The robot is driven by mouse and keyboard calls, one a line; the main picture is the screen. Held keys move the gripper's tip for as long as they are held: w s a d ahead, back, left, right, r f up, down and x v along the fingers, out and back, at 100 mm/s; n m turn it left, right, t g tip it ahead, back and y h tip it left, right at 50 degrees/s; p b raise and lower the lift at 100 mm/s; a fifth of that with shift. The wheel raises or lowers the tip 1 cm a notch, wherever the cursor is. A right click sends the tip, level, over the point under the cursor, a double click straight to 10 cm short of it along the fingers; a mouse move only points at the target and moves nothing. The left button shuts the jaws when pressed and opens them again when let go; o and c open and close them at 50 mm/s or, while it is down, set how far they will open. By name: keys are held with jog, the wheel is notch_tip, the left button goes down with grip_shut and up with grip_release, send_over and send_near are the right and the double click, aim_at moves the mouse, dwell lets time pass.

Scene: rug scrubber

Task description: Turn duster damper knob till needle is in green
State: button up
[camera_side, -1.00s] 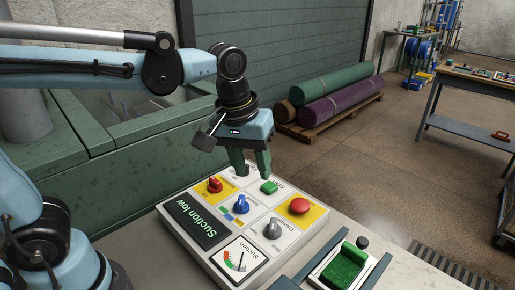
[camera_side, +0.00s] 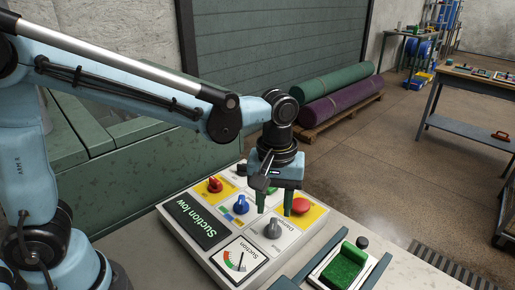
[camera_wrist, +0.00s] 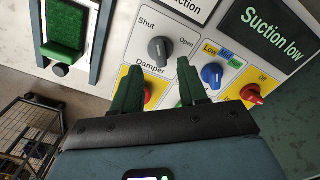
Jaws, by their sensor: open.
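The grey damper knob (camera_side: 273,229) is on the control panel (camera_side: 212,256), and in the wrist view the knob (camera_wrist: 160,50) sits between the words Shut and Open. The suction gauge (camera_side: 240,262) has its needle near the middle of the dial, but the exact zone is too small to tell. A display (camera_side: 196,219) reads "Suction low". My gripper (camera_side: 275,211) is open and empty, with its green fingers above the panel just behind the damper knob. In the wrist view my gripper (camera_wrist: 160,85) has its fingertips apart, below the knob in the picture.
A blue knob (camera_side: 240,204), a red knob (camera_side: 215,185) and a red button (camera_side: 300,206) are close by on the panel. A green brush pad (camera_side: 345,266) lies in a tray to the right. Bare bench is in front of the panel's right side.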

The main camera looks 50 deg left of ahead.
aim_at(273, 223)
jog(key=shift+f, duration=2.25)
grip_shut()
